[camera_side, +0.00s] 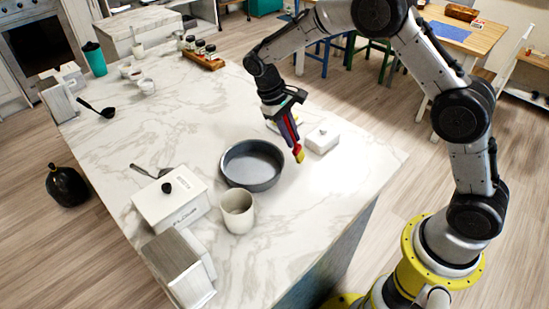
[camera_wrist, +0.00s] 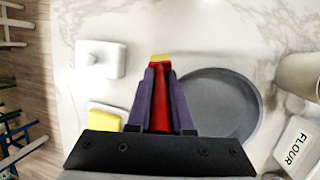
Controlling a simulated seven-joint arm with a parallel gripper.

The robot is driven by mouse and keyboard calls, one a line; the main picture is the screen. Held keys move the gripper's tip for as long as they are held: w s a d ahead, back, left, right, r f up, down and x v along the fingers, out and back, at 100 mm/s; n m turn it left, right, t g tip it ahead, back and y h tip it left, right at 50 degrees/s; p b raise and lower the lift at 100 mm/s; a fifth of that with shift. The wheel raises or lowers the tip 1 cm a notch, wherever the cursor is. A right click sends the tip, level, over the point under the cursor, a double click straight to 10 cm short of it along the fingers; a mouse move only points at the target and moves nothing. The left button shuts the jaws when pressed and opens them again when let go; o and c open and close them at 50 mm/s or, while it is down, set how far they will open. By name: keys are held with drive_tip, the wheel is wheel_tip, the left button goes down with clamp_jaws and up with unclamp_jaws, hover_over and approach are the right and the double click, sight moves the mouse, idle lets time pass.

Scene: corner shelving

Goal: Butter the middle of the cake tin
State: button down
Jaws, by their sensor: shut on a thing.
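My gripper (camera_side: 288,126) is shut on a red brush (camera_wrist: 161,98) with a yellow tip (camera_side: 299,157). The brush points down, its tip beside the tin in both views. The dark grey round cake tin (camera_side: 252,165) sits on the marble counter and looks empty. It also shows in the wrist view (camera_wrist: 222,105), partly behind my fingers. A yellow butter block (camera_wrist: 104,118) lies on a white dish, partly hidden by my gripper. The white butter dish lid (camera_side: 322,138) rests on the counter, also seen in the wrist view (camera_wrist: 100,59). I cannot tell how high the tip is.
A cream cup (camera_side: 238,212) and a white flour box (camera_side: 171,201) stand near the tin. A spice rack (camera_side: 203,55), small bowls (camera_side: 146,86) and a teal bottle (camera_side: 94,59) stand farther back.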

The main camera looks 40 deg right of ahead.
drive_tip(key=w+a+r+t+y, duration=0.25)
drive_tip(key=a+r, duration=0.35)
drive_tip(key=r, duration=0.4)
drive_tip(key=shift+t, duration=0.25)
drive_tip(key=shift+s+f, duration=0.2)
drive_tip(key=shift+f, duration=1)
drive_tip(key=shift+s+f, duration=0.15)
drive_tip(key=shift+f, duration=1.05)
